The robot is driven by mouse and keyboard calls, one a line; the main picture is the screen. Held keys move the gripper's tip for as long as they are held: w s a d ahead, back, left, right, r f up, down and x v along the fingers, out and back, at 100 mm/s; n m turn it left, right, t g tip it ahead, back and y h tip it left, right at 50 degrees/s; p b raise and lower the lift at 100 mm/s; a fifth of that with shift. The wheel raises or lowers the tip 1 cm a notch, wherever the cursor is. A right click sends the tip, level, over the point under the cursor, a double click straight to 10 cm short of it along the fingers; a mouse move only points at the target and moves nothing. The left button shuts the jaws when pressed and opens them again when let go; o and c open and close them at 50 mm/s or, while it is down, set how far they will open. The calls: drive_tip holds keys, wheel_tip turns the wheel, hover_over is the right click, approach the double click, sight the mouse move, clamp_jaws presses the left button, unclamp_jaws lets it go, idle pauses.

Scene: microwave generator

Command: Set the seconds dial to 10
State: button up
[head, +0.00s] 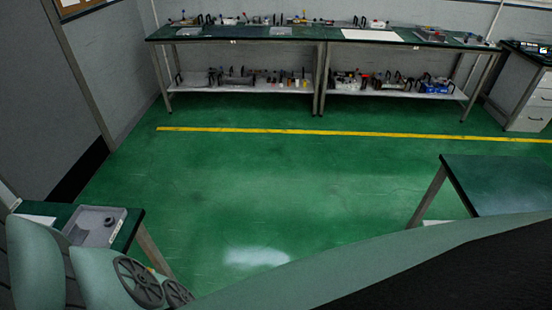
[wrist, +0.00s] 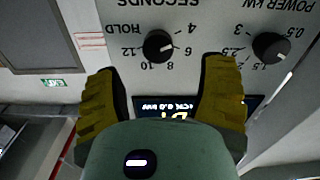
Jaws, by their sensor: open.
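The wrist view shows the panel upside down. The black seconds dial (wrist: 158,45) sits under the inverted word SECONDS, with the numbers 4 to 12 and HOLD around it. Its white mark is on the right side of the knob and seems to point toward the 6. My gripper (wrist: 161,66) is open, with one yellow-brown finger left of the dial and one to the right. The fingertips are slightly below the dial in the picture, and nothing is between them. I cannot tell whether they touch the panel. The head view does not show the dial or my gripper.
A power dial (wrist: 271,46) is close to the right finger. A lit display (wrist: 170,108) is partly hidden by my gripper. In the head view, a long workbench (head: 270,33) stands at the back and a green table (head: 500,180) at the right. The green floor (head: 270,180) between is clear.

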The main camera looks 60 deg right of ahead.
drive_tip(key=shift+p+x, duration=1.05)
drive_tip(key=shift+x, duration=2.15)
drive_tip(key=shift+d, duration=0.1)
drive_tip(key=shift+c, duration=0.4)
drive_tip(key=c, duration=1.1)
drive_tip(key=shift+f, duration=0.1)
drive_tip(key=shift+c, duration=0.2)
